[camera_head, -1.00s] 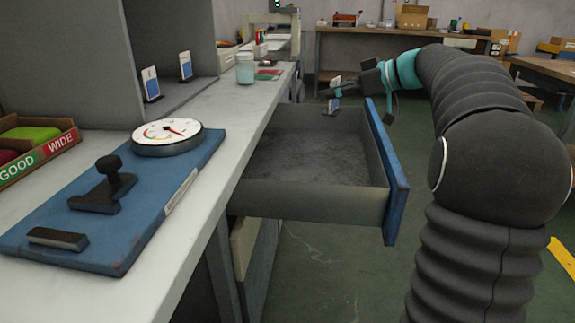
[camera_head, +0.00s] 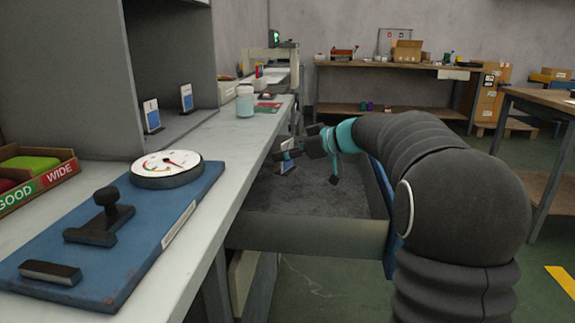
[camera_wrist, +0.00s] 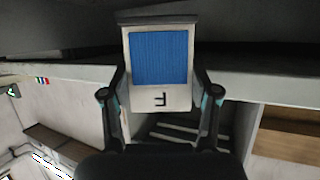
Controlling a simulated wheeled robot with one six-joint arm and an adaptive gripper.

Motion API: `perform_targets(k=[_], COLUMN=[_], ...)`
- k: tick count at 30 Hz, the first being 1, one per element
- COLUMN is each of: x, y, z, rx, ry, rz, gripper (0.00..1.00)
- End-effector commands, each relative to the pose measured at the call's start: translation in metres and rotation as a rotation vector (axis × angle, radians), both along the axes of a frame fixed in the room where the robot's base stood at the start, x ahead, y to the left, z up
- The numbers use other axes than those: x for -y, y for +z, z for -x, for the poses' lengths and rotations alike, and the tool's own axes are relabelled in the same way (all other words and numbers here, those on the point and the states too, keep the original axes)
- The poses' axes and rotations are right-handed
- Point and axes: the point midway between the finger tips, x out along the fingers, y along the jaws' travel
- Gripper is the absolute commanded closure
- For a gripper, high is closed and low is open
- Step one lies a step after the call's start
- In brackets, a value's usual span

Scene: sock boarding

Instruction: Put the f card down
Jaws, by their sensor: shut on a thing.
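The f card (camera_wrist: 160,58) is a white card with a blue patterned panel and a dark letter F, upside down in the wrist view. A dark bar runs along its far edge. My gripper (camera_wrist: 161,95) is shut on it, one finger at each side. In the head view my gripper (camera_head: 297,147) is low over the open drawer (camera_head: 305,232), close to the bench edge. The card (camera_head: 287,168) hangs below the fingers there, small and partly hidden. I cannot tell whether it touches the drawer floor.
The bench top (camera_head: 233,147) runs along the left, with a jar (camera_head: 245,102) and a blue board (camera_head: 150,238) carrying a dial (camera_head: 166,166). Two similar cards stand in the grey shelf; one is the nearer card (camera_head: 152,116). The near drawer floor looks clear.

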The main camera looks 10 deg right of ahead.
Motion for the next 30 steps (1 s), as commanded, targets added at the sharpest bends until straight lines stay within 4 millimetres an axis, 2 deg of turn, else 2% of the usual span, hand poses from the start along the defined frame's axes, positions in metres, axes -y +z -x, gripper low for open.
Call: perform_targets(k=[3, 7, 30], x=[0.0, 0.0, 0.001], y=[-0.018, -0.032, -0.041], z=[0.0, 0.0, 0.0], rx=[-0.005, -0.002, 0.001], ry=[0.0, -0.001, 0.0], rz=[-0.001, 0.0, 0.001], gripper=[0.63, 0.63, 0.63])
